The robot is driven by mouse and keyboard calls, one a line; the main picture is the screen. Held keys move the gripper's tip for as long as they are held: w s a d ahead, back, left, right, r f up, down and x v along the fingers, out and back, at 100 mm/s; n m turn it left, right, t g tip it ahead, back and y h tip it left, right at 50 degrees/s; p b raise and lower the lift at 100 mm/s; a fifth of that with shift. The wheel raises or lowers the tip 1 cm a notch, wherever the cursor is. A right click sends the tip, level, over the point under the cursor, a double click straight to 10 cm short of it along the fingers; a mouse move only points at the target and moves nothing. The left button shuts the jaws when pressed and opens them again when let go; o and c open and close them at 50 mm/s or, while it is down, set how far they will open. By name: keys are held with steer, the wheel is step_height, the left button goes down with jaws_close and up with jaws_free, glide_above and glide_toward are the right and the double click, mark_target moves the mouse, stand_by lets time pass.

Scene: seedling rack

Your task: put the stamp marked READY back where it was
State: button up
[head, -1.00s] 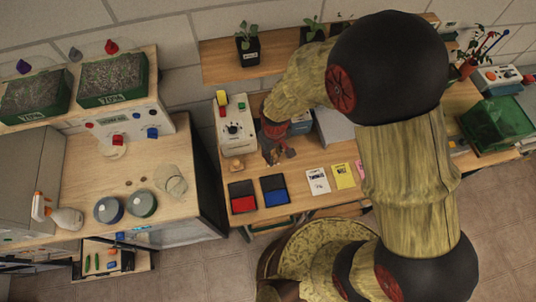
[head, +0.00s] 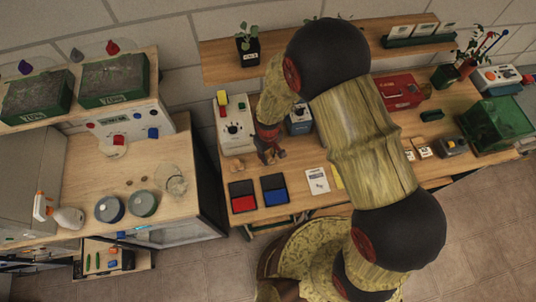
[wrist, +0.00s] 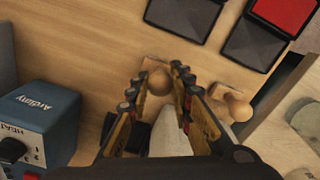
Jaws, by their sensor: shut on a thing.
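In the wrist view my gripper (wrist: 155,88) is shut on a stamp (wrist: 158,82) with a round wooden knob. The stamp is between the fingertips, over the wooden bench, and I cannot tell whether its base touches the bench. A second wooden-knobbed stamp (wrist: 235,107) stands to the right of the fingers. No marking shows on either stamp, so I cannot read READY. In the head view my gripper (head: 268,152) is in front of the white instrument, behind the red ink pad (head: 243,197) and the blue ink pad (head: 274,190). The held stamp is hard to make out there.
The white instrument (head: 234,128) stands left of my gripper and the blue heater box (head: 299,121) right of it. A printed card (head: 317,181) lies right of the pads. A side bench (head: 120,180) with jars is at left. A green bin (head: 495,124) is far right.

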mark_target(268, 154)
steer(key=shift+f, duration=0.15)
steer(key=o, duration=0.4)
steer(key=shift+f, duration=0.1)
steer(key=o, duration=0.4)
steer(key=shift+o, duration=0.6)
step_height(268, 154, up, 13)
steer(key=shift+f+b, duration=0.2)
steer(key=shift+b, duration=0.1)
